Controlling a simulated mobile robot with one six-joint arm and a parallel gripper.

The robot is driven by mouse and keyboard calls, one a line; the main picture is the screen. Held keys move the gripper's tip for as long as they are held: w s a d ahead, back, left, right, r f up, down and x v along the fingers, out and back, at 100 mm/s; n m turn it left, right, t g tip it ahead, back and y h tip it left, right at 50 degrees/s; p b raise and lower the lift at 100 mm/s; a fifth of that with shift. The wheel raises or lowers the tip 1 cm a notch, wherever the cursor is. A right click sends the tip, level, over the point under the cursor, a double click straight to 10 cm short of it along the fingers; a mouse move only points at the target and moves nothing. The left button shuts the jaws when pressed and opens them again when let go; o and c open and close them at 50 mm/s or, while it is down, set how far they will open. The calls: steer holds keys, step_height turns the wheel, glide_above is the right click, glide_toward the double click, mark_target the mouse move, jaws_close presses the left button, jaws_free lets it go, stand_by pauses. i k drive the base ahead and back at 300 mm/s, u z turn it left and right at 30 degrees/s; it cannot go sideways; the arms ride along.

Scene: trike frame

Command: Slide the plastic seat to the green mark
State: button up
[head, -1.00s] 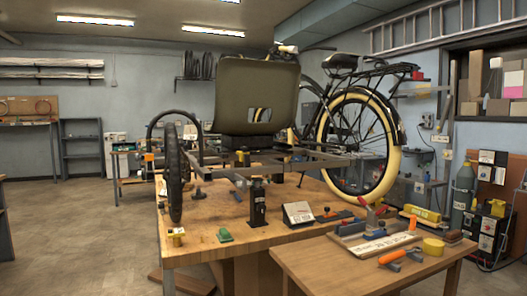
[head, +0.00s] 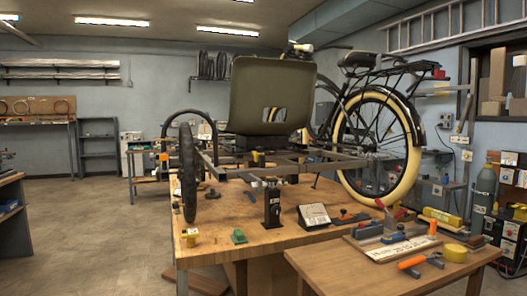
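The plastic seat (head: 272,92) is an olive-grey shell with a slot low in its back. It stands on a dark base on the trike frame (head: 290,165), above the wooden workbench. I see the back of the seat from behind. A green mark on the frame cannot be made out; the rails under the seat are partly hidden. My gripper is not in the view.
A black wheel (head: 189,172) stands at the frame's left. A black bottle jack (head: 271,205), a small sign (head: 313,216) and a green block (head: 238,236) are on the bench. A side table (head: 385,268) with tools stands front right. Floor at left is clear.

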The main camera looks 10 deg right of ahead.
mark_target(258, 84)
steer(key=u, duration=0.05)
steer(key=i, duration=1)
steer(key=z, duration=0.05)
